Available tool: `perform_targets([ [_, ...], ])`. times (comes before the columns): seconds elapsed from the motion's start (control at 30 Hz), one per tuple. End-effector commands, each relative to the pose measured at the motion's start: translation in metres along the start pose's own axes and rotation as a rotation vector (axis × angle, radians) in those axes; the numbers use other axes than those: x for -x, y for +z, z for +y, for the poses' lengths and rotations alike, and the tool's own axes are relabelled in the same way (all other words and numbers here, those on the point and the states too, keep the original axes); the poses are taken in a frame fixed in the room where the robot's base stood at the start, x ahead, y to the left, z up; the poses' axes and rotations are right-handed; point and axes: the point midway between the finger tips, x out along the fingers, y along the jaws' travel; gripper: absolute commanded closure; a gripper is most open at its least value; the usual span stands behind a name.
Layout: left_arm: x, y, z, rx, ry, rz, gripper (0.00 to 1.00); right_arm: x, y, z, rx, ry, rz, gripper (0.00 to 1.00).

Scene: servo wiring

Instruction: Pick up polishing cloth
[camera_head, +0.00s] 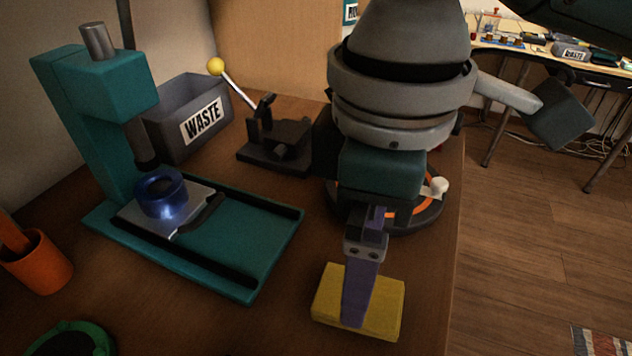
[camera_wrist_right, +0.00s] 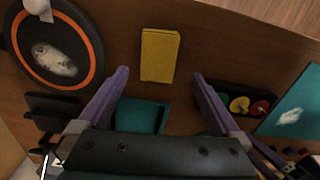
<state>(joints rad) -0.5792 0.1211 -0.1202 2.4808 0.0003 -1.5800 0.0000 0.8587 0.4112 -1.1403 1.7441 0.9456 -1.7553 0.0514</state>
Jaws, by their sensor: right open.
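The polishing cloth appears to be the yellow, flat rectangular pad (camera_head: 388,301) lying on the brown bench near its right edge. It also shows in the right wrist view (camera_wrist_right: 160,52), ahead of and between the two purple fingertips. My right gripper (camera_head: 357,318) hangs over the pad in the head view, its purple finger covering part of it. In the wrist view the gripper (camera_wrist_right: 161,74) is open, with a wide gap and nothing held. I cannot tell how far above the pad the fingertips are. My left gripper is not in view.
A teal press (camera_head: 110,85) holds a blue ring (camera_head: 160,192). A grey WASTE bin (camera_head: 172,110), a lever tool (camera_head: 275,145) and an orange cup (camera_head: 40,262) stand around. An orange-ringed disc (camera_wrist_right: 88,25) and a dark tray (camera_wrist_right: 226,92) flank the pad.

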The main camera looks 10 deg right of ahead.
Motion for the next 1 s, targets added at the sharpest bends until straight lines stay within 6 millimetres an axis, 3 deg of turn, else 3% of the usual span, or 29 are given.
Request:
perform_targets([
  [0.5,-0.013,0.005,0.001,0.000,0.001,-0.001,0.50,-0.065,0.002,0.002,0.001,0.001,0.001,0.00],
  [0.77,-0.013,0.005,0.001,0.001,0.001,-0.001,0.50,-0.067,0.002,0.003,0.002,0.002,0.002,0.00],
  [1.0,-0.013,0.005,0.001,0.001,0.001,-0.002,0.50,-0.067,0.002,0.003,0.002,0.002,0.002,0.25],
])
